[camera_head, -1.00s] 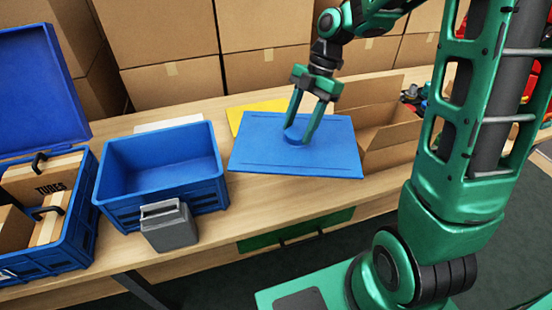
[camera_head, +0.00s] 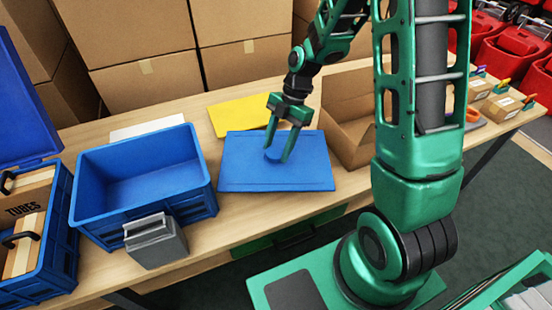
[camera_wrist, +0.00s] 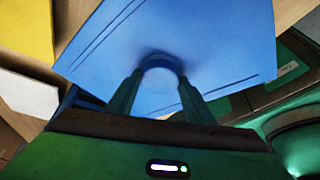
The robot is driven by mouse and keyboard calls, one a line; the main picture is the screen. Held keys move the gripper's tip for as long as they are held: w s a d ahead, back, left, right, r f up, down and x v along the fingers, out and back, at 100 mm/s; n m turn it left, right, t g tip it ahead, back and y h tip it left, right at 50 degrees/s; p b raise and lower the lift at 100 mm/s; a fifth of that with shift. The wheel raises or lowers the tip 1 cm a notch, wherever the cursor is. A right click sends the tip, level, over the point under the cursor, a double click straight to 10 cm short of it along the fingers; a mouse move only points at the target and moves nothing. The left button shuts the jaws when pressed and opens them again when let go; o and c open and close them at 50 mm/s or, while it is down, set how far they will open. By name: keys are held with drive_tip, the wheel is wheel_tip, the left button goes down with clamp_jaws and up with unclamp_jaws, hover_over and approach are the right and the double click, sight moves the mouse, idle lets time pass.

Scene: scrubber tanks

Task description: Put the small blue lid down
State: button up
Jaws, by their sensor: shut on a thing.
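The small blue lid (camera_head: 273,155) is between the fingertips of my gripper (camera_head: 279,153), which is shut on it. The panel also fills much of the wrist view (camera_wrist: 225,35).
An empty blue crate (camera_head: 92,205) stands left of the panel, with a grey container (camera_head: 158,243) in front. A yellow sheet (camera_head: 226,116) lies behind the panel. An open cardboard box (camera_head: 362,150) is to its right. Another blue crate (camera_head: 62,235) stands at far left.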

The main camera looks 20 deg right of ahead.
sight(278, 159)
drive_tip(key=shift+f, duration=2.8)
drive_tip(key=o, duration=1.2)
drive_tip(key=v, duration=1.2)
